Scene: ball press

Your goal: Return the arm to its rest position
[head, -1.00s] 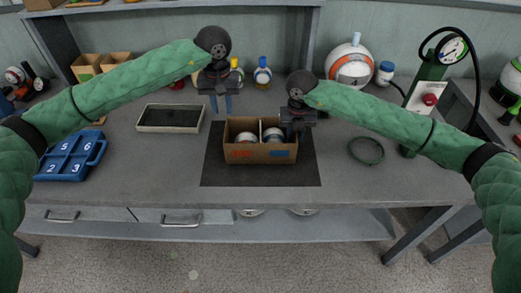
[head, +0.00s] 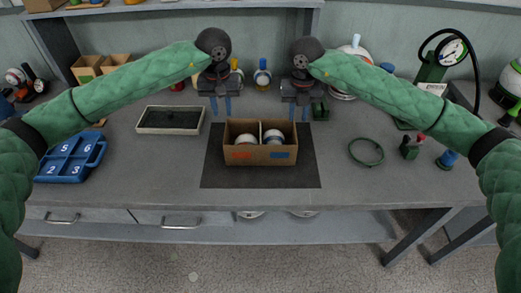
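My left gripper (head: 221,106) is open and empty, hanging with its fingers down above the back part of the table. My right gripper (head: 299,111) is also open and empty, at about the same height, to its right. Both are behind the open cardboard box (head: 259,158) and apart from it. The box stands on a dark mat (head: 212,172) and has a divider. A white-and-dark ball-like item lies in its left compartment (head: 246,139) and another in its right compartment (head: 273,136).
A shallow dark tray (head: 169,130) and a blue tray (head: 80,174) stand to the left. A green ring (head: 366,152) lies to the right, near a small green fixture (head: 409,147) and a blue item (head: 446,160). A gauge press (head: 440,62) stands at the back right. The table front is clear.

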